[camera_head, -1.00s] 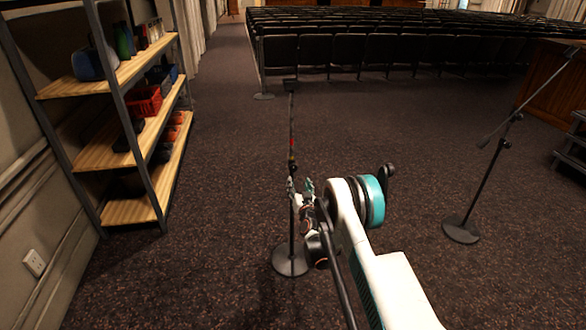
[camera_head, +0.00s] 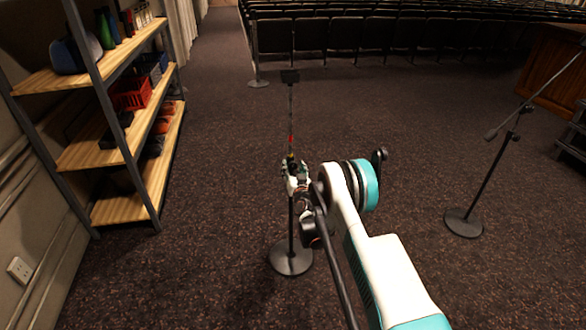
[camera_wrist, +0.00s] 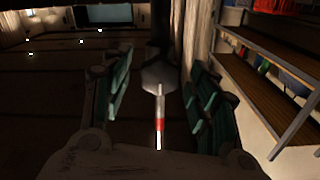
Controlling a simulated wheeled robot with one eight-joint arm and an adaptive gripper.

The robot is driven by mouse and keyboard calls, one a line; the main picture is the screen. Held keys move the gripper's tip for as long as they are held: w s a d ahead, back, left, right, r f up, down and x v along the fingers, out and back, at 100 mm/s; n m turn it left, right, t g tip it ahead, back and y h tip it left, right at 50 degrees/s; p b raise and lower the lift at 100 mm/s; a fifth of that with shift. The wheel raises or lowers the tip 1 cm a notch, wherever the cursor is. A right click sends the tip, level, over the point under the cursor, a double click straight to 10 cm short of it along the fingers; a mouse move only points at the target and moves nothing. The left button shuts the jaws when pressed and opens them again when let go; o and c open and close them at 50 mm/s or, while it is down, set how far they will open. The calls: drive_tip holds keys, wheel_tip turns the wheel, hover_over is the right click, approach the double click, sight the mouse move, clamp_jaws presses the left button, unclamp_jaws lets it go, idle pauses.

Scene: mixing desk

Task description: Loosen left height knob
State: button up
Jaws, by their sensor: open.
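The left stand has a thin dark pole (camera_head: 291,110) with red and yellow bands, rising from a round base (camera_head: 290,259). My gripper (camera_head: 296,170) is at the pole, just below the yellow band. In the wrist view its green-padded fingers (camera_wrist: 159,98) are apart, one on each side of the pole. A red and white part (camera_wrist: 159,126) of the stand shows between them, below a grey, angular piece (camera_wrist: 158,76). I cannot tell whether a finger touches the stand. The height knob cannot be made out clearly; my gripper covers that part of the pole in the head view.
A shelf unit (camera_head: 110,138) with a red crate (camera_head: 131,94) stands to the left. Another microphone stand (camera_head: 484,185) stands to the right. Rows of dark chairs (camera_head: 350,38) are at the back. The carpet around the left stand is clear.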

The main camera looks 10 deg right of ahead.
drive_tip(key=c, duration=1.1)
drive_tip(key=shift+o, duration=0.2)
drive_tip(key=shift+n, duration=0.3)
drive_tip(key=n, duration=0.3)
drive_tip(key=shift+n, duration=0.4)
drive_tip(key=n, duration=0.4)
drive_tip(key=shift+n, duration=0.3)
drive_tip(key=n, duration=0.4)
drive_tip(key=shift+f, duration=0.1)
drive_tip(key=n, duration=0.4)
drive_tip(key=shift+n, duration=0.3)
